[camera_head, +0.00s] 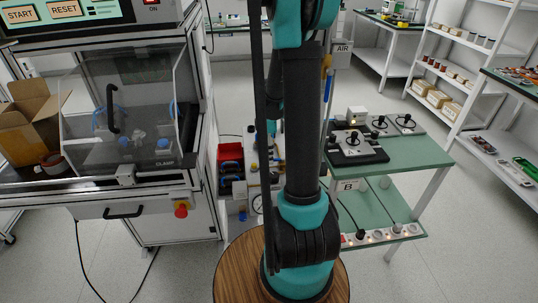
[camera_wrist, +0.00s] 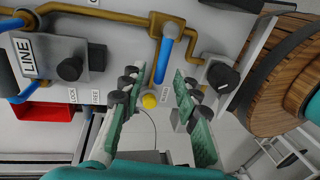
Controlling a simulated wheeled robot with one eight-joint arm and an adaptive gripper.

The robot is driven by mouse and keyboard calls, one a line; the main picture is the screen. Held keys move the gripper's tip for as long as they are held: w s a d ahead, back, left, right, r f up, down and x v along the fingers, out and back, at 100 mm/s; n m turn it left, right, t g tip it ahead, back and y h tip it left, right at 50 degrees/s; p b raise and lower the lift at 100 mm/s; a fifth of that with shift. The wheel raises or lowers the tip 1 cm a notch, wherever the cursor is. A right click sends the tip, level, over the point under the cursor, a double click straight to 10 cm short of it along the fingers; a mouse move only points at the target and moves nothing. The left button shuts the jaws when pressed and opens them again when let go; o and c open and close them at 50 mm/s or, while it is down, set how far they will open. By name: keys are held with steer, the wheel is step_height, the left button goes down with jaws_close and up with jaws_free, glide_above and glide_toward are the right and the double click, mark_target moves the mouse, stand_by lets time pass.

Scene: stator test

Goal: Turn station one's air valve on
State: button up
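In the wrist view, my gripper (camera_wrist: 155,84) is open, with its two green-padded fingers apart and nothing between the pads. A brass-coloured pipe (camera_wrist: 110,13) runs across a pale panel. A blue bar (camera_wrist: 163,62) hangs from its fitting, just beyond and between the fingertips; it looks like a valve handle, and I cannot tell whether they touch. A yellow round knob (camera_wrist: 150,101) shows between the fingers. A small label beside it is too small to read surely. In the head view my arm hides the gripper and most of this panel.
A grey box marked LINE (camera_wrist: 50,62) with a black knob is left on the panel; another black knob (camera_wrist: 223,76) is right. A red bin (camera_wrist: 50,111) is lower left. The clear-doored cabinet (camera_head: 125,110) stands left; a green-topped bench (camera_head: 415,153) stands right.

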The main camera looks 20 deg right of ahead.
jaws_close()
steer(key=shift+w, duration=0.1)
stand_by(0.3)
steer(key=m, duration=0.1)
steer(key=w+m, duration=0.1)
steer(key=m, duration=0.1)
steer(key=w+d+m, duration=0.1)
steer(key=m, duration=0.1)
steer(key=shift+d+y, duration=0.1)
steer(key=shift+y, duration=0.3)
steer(key=shift+w+d+m+t+y, duration=0.15)
steer(key=shift+d+m, duration=0.1)
steer(key=shift+m, duration=0.4)
steer(key=shift+w+d+m+t+y, duration=0.1)
steer(key=shift+w+d+m+t, duration=0.1)
steer(key=shift+m, duration=0.5)
steer(key=shift+w+d+m+t+y, duration=0.15)
steer(key=shift+d+m, duration=0.1)
steer(key=shift+m, duration=0.4)
jaws_free()
